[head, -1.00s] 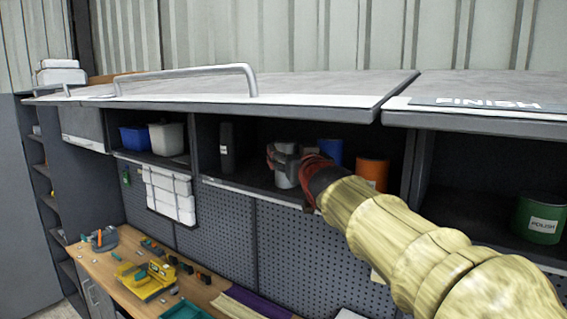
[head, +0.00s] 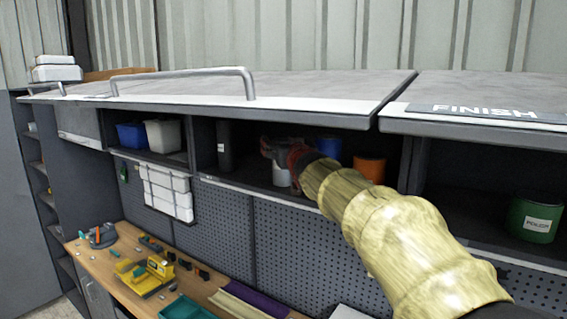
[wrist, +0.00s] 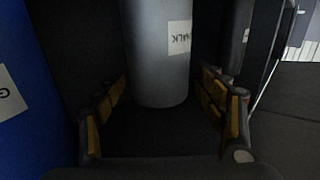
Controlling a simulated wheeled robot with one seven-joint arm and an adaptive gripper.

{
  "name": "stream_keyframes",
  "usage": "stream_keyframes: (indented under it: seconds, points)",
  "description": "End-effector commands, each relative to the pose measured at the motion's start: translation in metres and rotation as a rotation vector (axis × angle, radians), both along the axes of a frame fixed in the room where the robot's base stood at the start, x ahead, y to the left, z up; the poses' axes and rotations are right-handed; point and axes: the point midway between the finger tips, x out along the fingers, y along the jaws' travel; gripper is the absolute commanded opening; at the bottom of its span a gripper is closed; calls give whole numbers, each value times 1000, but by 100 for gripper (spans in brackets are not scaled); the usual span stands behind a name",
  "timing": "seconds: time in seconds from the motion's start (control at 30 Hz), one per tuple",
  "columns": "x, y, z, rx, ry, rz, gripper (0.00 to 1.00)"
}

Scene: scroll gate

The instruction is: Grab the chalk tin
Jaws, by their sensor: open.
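The chalk tin is a pale grey cylinder with a white label, standing upright on the shelf in the wrist view (wrist: 160,50). The label's visible letters appear turned over. In the head view, the tin (head: 281,176) shows below my gripper (head: 284,154), which partly hides it inside the open cabinet bay. In the wrist view my gripper (wrist: 166,88) is open, with one finger on each side of the tin's lower part. Gaps show between the fingers and the tin; whether its far side is fully between the fingertips is unclear.
A blue tin (wrist: 22,95) stands close on the left in the wrist view. A green polish tin (head: 534,221) stands in the right bay.

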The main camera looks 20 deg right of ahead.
Motion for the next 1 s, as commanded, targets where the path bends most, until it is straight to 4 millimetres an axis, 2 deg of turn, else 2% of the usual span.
stream_keyframes:
  seconds: [0.07, 1.0]
  points:
    - [0, 0, 0, 0, 0, 0, 71]
    - [0, 0, 0, 0, 0, 0, 17]
